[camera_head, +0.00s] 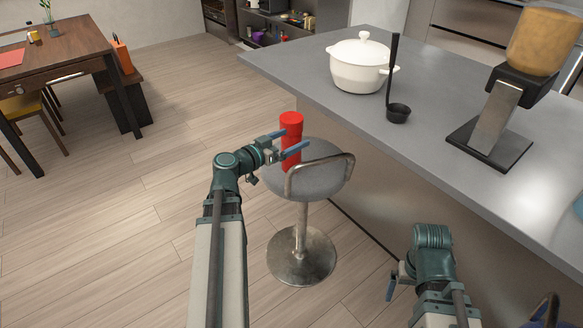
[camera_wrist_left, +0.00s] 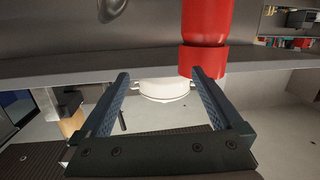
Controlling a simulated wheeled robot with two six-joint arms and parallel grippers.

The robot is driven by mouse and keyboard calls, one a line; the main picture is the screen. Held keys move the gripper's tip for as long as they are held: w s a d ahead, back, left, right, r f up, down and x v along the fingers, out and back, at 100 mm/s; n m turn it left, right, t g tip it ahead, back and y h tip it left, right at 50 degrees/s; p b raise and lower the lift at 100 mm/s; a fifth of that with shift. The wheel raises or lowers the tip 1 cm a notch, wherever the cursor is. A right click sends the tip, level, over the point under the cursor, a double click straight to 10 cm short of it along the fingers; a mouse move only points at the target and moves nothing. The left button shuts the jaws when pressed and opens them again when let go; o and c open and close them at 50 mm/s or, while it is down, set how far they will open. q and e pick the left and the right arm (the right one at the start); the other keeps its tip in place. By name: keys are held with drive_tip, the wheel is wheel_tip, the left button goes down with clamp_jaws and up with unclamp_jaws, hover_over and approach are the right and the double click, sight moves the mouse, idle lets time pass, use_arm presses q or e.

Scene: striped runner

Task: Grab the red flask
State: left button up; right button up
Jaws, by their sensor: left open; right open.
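The red flask (camera_head: 291,158) stands upright on the grey seat of a stool (camera_head: 265,181) beside the counter. My left gripper (camera_head: 296,138) is open and empty, level with the flask's upper part and overlapping it in the head view. In the left wrist view, the scene appears upside down. The flask (camera_wrist_left: 206,22) there lies beyond the fingertips of my left gripper (camera_wrist_left: 159,73), to the right and partly behind the right finger, not centred between them. I cannot tell whether they touch. My right gripper (camera_head: 392,283) is open, low at the right, away from the flask.
The stool has a curved metal backrest (camera_head: 330,163) on the flask's near right side. The grey counter (camera_head: 300,75) holds a white pot (camera_head: 358,72), a black ladle (camera_head: 397,112) and a dispenser (camera_head: 495,120). A wooden table (camera_head: 70,50) stands far left. The floor left is clear.

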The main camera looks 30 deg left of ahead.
sight(283, 125)
use_arm(q)
drive_tip(key=s+a+n+t+y+b, duration=0.1)
drive_tip(key=s+a+t+y+b, duration=0.1)
drive_tip(key=a, duration=0.4)
drive_tip(key=w, duration=0.8)
drive_tip(key=shift+w+d+p, duration=0.15)
drive_tip(key=shift+d+p, duration=0.15)
drive_tip(key=shift+d, duration=0.05)
drive_tip(key=shift+w+d, duration=0.1)
drive_tip(key=shift+w, duration=0.2)
use_arm(e)
wheel_tip(283, 125, down, 3)
drive_tip(key=shift+d+r, duration=0.15)
drive_tip(key=shift+r, duration=0.05)
use_arm(q)
drive_tip(key=shift+w, duration=0.1)
drive_tip(key=w, duration=0.5)
drive_tip(key=shift+d+f, duration=0.1)
drive_tip(key=shift+d, duration=0.25)
drive_tip(key=shift+c, duration=0.2)
clamp_jaws()
